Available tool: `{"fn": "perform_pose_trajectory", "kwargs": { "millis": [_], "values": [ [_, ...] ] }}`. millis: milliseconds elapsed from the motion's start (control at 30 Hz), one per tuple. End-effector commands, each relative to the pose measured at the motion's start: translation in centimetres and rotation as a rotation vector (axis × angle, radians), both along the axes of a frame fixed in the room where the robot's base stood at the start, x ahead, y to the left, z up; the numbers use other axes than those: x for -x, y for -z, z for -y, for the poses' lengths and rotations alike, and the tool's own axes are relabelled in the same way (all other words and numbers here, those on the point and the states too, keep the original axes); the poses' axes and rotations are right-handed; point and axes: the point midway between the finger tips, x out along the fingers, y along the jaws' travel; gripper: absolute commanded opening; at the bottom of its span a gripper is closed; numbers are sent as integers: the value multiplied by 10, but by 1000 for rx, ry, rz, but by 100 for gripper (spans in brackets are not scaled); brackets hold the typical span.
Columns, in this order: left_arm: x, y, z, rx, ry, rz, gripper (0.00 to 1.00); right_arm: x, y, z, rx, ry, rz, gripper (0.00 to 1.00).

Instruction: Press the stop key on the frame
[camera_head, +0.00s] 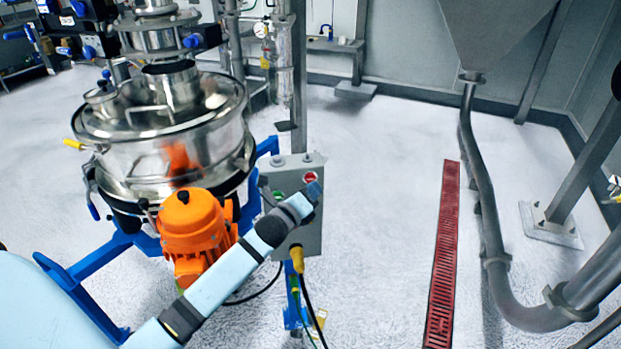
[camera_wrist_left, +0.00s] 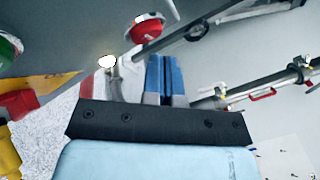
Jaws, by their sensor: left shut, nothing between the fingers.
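The red stop key (camera_head: 311,177) is on the upper right of a grey control box (camera_head: 310,238) on the blue frame. It also shows near the top of the left wrist view (camera_wrist_left: 147,29), just left of the fingertips. My left gripper (camera_head: 315,190) is shut and empty, with its tips close to the red key in the head view. The blue fingers (camera_wrist_left: 165,78) are together in the left wrist view. I cannot tell whether they touch the key. My left arm hides the lower left of the box. My right gripper is not in view.
A green key (camera_head: 279,195) is on the same box, left of the red one. An orange motor (camera_head: 194,232) and a steel sifter (camera_head: 167,130) stand left of the box. A yellow cable plug (camera_head: 297,258) hangs below. Open floor lies to the right.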

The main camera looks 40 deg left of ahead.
Motion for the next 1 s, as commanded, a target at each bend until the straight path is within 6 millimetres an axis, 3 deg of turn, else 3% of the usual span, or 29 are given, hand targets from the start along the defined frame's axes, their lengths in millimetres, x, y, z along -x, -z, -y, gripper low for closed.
{"fn": "perform_pose_trajectory", "kwargs": {
  "millis": [367, 1000],
  "values": [
    [3, 0, 3, 1, 0, 0, 0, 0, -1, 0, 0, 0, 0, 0],
    [37, 0, 38, 0, 1, 1, 0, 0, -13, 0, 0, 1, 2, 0]
  ]
}}
